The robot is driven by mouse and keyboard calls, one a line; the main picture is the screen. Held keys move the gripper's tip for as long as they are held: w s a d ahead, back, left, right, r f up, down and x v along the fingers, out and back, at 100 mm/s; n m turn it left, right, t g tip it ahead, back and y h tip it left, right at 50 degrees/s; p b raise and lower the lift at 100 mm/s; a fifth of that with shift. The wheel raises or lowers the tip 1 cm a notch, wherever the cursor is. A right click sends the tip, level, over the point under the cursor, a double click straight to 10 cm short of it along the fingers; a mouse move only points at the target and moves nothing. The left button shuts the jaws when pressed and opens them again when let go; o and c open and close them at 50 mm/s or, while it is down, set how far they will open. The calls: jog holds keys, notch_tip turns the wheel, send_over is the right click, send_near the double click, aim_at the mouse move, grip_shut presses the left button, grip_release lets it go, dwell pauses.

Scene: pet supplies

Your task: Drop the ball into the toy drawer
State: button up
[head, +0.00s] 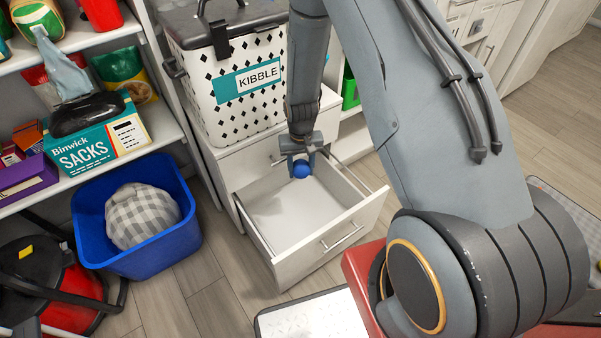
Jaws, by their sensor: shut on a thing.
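A blue ball (301,169) is held between the fingers of my gripper (299,162), which points down. The gripper is shut on the ball. The toy drawer (290,215) is a white drawer pulled open from a white cabinet, with a bar handle on its front. Its visible floor is bare. In the head view the ball appears over the back part of the open drawer. Its exact height above the drawer floor is hard to tell.
A white bin labelled KIBBLE (235,95) stands on the cabinet behind the drawer. A blue tub (165,245) with a checked grey cloth bundle (142,215) stands on the floor at left. Shelves (165,120) with goods line the left. A white pad (310,315) lies in front.

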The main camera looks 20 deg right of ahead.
notch_tip(320, 180, down, 6)
jog(key=b, duration=0.4)
dwell(0.3)
jog(key=o, duration=1.2)
jog(key=shift+c, duration=0.2)
jog(key=shift+r+p, duration=0.4)
jog(key=shift+r, duration=3.5)
